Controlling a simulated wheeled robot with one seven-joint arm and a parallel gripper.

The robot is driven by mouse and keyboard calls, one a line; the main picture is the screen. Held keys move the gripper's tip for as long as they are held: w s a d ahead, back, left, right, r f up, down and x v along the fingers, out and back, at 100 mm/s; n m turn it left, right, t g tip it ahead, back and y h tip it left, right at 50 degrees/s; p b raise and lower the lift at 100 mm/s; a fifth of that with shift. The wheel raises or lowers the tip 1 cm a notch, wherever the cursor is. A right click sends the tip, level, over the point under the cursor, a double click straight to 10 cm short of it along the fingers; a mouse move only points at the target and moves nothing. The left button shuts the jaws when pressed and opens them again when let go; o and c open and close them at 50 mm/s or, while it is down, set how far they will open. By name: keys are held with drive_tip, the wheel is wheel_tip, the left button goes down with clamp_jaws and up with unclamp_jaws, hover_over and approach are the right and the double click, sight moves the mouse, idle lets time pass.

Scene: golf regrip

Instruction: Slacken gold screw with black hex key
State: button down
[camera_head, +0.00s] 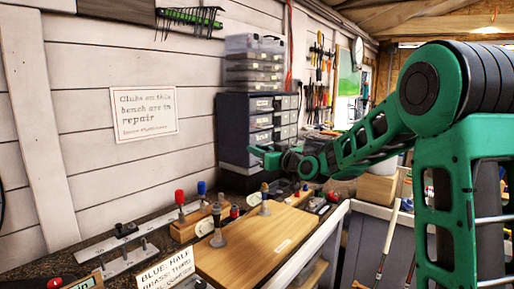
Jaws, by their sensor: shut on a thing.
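My gripper (268,157) is at the far end of my green arm, above the back of the wooden board (238,262). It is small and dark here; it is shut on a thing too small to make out. Two grey flared posts stand on the board: a near one (218,232) at its left edge and a far one (265,202) with a brownish top, below my gripper. I cannot tell which part is the gold screw. A red-handled tool (180,198) and a blue-handled tool (202,188) stand upright in a wooden block (190,231). I cannot clearly pick out the black hex key.
A grey metal rail (130,262) lies left of the board. A lettered card (165,272) stands in front. A dark drawer cabinet (245,118) stands behind. My arm fills the right side. Small tools (305,192) lie at the bench's far end.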

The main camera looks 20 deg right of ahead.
drive_tip(key=shift+f, duration=0.8)
drive_tip(key=shift+f, duration=0.85)
idle(1.3)
drive_tip(key=c, duration=1.5)
unclamp_jaws()
drive_tip(key=shift+s, duration=0.1)
drive_tip(key=v, duration=1)
drive_tip(key=shift+s+f, duration=0.1)
drive_tip(key=shift+s, duration=0.2)
